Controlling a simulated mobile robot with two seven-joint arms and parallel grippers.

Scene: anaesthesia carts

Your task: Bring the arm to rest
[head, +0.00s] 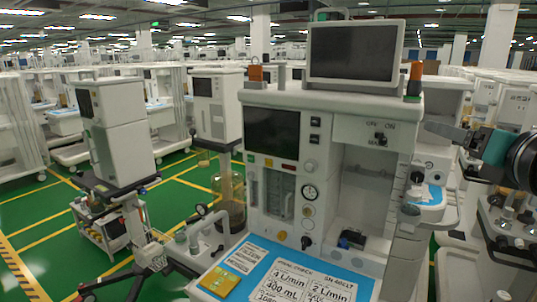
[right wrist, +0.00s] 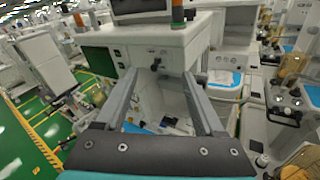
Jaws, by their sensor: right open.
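My right arm comes in from the right edge of the head view, with a black wrist joint and a teal section. Its grey gripper (head: 443,146) points left, beside the right side of the near anaesthesia cart (head: 350,126). In the right wrist view the two grey fingers of my right gripper (right wrist: 162,80) stand wide apart with nothing between them. The cart's recessed bay shows beyond and between the fingers. I cannot tell the exact distance from the fingers to the cart. My left gripper is not in view.
The near cart carries a dark monitor (head: 354,51) and a blue work surface with printed cards (head: 240,256). Another machine (head: 114,120) stands at left. More equipment (head: 505,220) crowds the right, below my arm. Green floor (head: 185,195) with yellow lines is open at left.

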